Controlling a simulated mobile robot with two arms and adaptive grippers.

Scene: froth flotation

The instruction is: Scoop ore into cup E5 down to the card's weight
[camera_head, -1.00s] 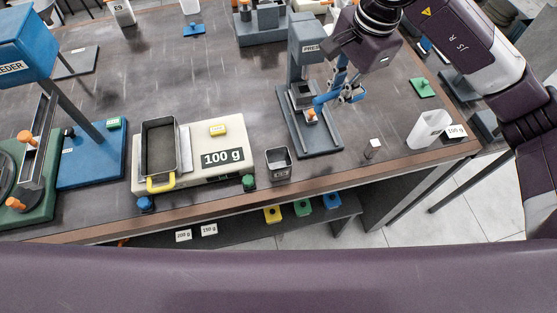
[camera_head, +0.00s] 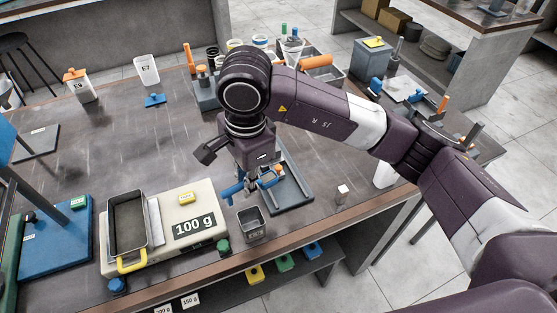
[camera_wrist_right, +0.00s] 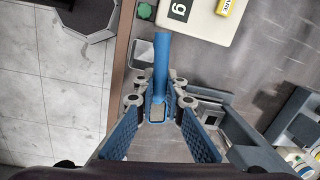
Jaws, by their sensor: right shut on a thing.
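My right gripper (camera_head: 266,182) is shut on a blue-handled tool (camera_head: 232,191), which looks like a scoop. In the right wrist view the blue handle (camera_wrist_right: 161,55) sticks out beyond the fingers (camera_wrist_right: 156,95), with a square blue frame between them. A small grey open cup (camera_head: 252,225) stands on the bench just below the tool; its label is too small to read. My left gripper is out of view.
A grey press stand base (camera_head: 294,205) lies right of the cup, partly hidden by my arm. White containers E7 (camera_head: 146,70) and E9 (camera_head: 80,88) stand at the back left. A white-topped block (camera_head: 342,192) is near the front edge.

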